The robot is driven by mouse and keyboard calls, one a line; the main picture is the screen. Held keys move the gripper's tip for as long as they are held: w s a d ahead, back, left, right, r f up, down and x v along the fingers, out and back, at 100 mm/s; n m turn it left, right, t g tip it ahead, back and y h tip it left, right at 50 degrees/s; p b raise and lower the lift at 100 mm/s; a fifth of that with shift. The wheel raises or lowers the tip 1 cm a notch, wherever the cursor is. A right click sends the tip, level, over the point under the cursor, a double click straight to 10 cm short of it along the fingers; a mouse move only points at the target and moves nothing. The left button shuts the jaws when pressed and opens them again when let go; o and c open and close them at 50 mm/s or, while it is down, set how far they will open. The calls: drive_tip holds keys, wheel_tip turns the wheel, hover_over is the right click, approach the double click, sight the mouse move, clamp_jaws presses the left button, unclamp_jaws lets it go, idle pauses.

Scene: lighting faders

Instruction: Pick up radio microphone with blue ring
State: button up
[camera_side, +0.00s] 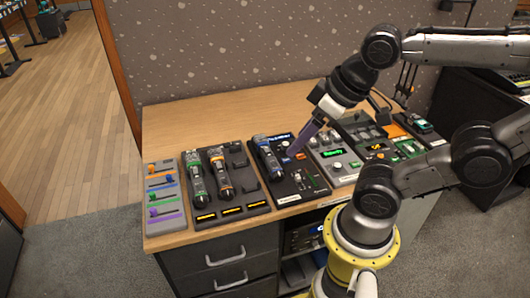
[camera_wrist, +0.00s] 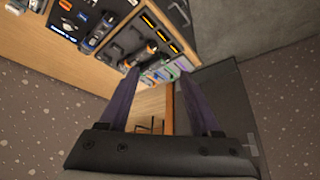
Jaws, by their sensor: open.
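A dark handheld microphone with a bluish band (camera_side: 268,157) lies on a black panel in the middle of the desk in the side view. It appears to be the blue-ring one, though the ring is small and hard to make out. It also shows at the upper left in the wrist view (camera_wrist: 100,32). My gripper (camera_side: 292,152) has purple fingers and hangs just right of this microphone in the side view; its exact height is unclear. In the wrist view my gripper (camera_wrist: 160,68) is open, with nothing between its fingers, and the microphone is outside them, beyond the left finger.
A black dock (camera_side: 234,208) holds a microphone with an orange ring (camera_side: 220,172) and another dark one (camera_side: 195,177). A coloured fader panel (camera_side: 164,196) is at the desk's left end. A mixer with a green display (camera_side: 333,153) and more consoles stand right. The wooden desk (camera_side: 205,112) is bare behind.

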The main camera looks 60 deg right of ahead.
drive_tip(key=shift+o, duration=0.8)
